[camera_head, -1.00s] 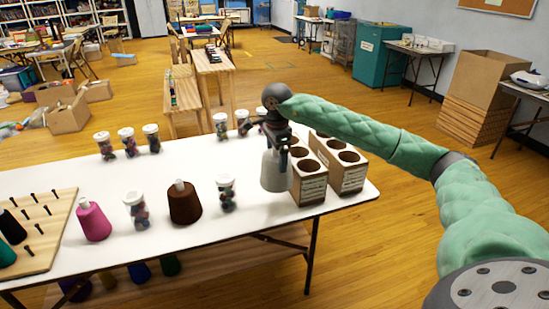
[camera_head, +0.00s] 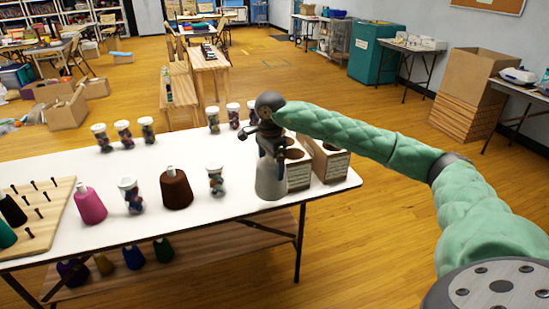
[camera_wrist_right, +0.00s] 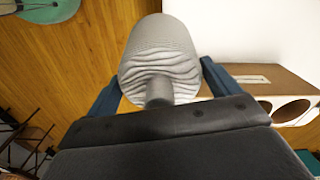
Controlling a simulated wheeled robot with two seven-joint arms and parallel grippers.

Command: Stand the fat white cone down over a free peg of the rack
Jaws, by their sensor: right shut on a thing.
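The fat white cone (camera_head: 270,181) is in my right gripper (camera_head: 270,152), which is shut on its top. The cone hangs upright at the table's front right edge, in front of the cardboard boxes. In the right wrist view the cone (camera_wrist_right: 160,60) sits between the two fingers (camera_wrist_right: 160,85). The peg rack (camera_head: 58,212), a wooden board with dark pegs, lies at the table's left end, far from the cone. Several of its pegs are bare; a black cone (camera_head: 12,210) and a green cone (camera_head: 5,235) stand at its left. My left gripper is not in view.
On the white table (camera_head: 150,175), a pink cone (camera_head: 90,206), a jar (camera_head: 131,196), a brown cone (camera_head: 176,188) and another jar (camera_head: 216,181) stand between rack and gripper. More jars stand behind. Cardboard boxes with round holes (camera_head: 328,163) stand at the right.

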